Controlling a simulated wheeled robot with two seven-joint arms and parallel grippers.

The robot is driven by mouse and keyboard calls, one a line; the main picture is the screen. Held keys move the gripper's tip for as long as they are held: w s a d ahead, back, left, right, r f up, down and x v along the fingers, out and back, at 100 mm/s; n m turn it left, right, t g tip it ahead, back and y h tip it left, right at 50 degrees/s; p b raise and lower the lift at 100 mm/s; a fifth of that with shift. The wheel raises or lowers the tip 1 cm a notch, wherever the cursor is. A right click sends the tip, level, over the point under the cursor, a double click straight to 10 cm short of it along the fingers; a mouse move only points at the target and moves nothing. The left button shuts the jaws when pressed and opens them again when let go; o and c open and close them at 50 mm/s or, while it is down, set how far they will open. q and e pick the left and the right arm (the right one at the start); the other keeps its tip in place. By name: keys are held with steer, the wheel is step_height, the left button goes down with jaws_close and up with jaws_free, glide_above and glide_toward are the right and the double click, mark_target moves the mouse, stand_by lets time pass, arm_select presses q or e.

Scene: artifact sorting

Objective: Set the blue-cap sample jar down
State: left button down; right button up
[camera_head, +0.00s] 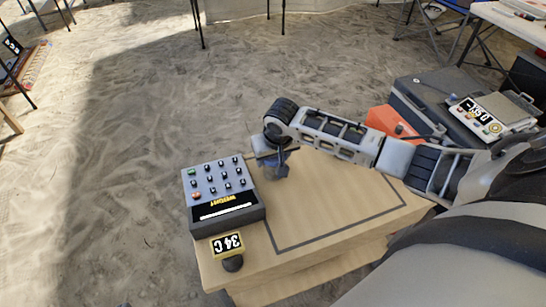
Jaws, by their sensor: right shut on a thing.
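My right arm comes in from the right, and its gripper (272,158) points down over the back left part of the wooden table, just right of the keypad box. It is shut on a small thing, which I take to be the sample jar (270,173). Only a little of the jar shows under the fingers. Its blue cap cannot be made out, hidden by the gripper. I cannot tell whether the jar's base touches the tabletop. My left gripper is not in view.
A grey keypad box (222,196) stands on the wooden table's (330,200) left end, with a small "34C" display (228,244) in front. A dark outline marks the tabletop at right, where it is bare. A grey case (440,100) carrying a scale (483,118) and an orange box (385,119) lie beyond.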

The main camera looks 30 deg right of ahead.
steer(key=o, duration=1.1)
steer(key=p+v, duration=0.2)
steer(key=v, duration=0.9)
steer(key=shift+r, duration=0.2)
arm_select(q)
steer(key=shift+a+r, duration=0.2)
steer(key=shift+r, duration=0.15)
arm_select(e)
steer(key=shift+s+r, duration=0.2)
steer(key=shift+r, duration=0.2)
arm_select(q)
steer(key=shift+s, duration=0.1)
